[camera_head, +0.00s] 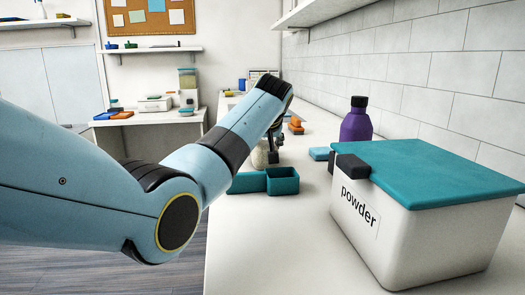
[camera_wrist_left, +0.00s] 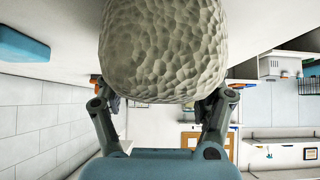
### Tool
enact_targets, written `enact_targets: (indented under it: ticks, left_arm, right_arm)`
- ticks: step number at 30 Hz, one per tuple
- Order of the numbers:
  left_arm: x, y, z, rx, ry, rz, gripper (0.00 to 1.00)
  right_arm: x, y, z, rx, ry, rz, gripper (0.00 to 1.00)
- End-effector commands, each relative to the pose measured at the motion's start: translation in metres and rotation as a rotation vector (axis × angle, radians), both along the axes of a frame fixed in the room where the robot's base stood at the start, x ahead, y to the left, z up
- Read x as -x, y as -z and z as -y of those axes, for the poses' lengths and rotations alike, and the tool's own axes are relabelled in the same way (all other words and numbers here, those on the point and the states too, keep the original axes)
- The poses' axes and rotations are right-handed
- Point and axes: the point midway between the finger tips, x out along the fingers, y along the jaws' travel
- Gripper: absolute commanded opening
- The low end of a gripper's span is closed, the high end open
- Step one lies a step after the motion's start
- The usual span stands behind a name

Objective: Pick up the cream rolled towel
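The cream rolled towel (camera_head: 260,156) stands upright at the left edge of the counter, partly hidden by my left arm and a teal open box. In the left wrist view the knobbly cream towel (camera_wrist_left: 162,48) fills the upper middle and runs out of the top edge. My left gripper (camera_head: 274,150) is right at the towel in the head view. In the wrist view its two fingers (camera_wrist_left: 160,108) are spread wide, one on each side of the towel. The towel covers the fingertips, so I cannot tell whether they touch it. My right gripper is not in view.
A teal open box (camera_head: 283,182) sits just in front of the towel. A white powder bin (camera_head: 420,237) with a teal lid takes up the right front. A purple bottle (camera_head: 356,124) and a blue block (camera_head: 319,153) stand behind. The counter's near left part is clear.

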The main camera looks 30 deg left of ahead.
Motion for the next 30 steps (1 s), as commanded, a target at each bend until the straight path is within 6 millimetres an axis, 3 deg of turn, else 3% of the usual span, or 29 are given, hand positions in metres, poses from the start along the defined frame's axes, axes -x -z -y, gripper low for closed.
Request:
enact_targets:
  ticks: [1, 3, 14, 23, 30]
  left_arm:
    - [0.000, 0.000, 0.000, 0.001, 0.001, 0.000, 0.40]
    - [0.000, 0.000, 0.000, 0.001, 0.001, 0.000, 0.31]
    - [0.000, -0.003, 0.000, 0.000, 0.000, 0.002, 0.30]
    - [-0.001, -0.042, 0.000, 0.000, 0.001, 0.006, 0.30]
    - [0.023, -0.073, 0.046, 0.003, 0.003, 0.005, 0.30]
  right_arm:
    - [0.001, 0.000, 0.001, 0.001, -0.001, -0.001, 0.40]
    - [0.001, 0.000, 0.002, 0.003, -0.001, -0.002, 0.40]
    - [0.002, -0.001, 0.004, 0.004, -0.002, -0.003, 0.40]
    - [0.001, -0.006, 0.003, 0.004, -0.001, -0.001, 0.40]
    - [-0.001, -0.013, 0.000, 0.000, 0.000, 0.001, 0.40]
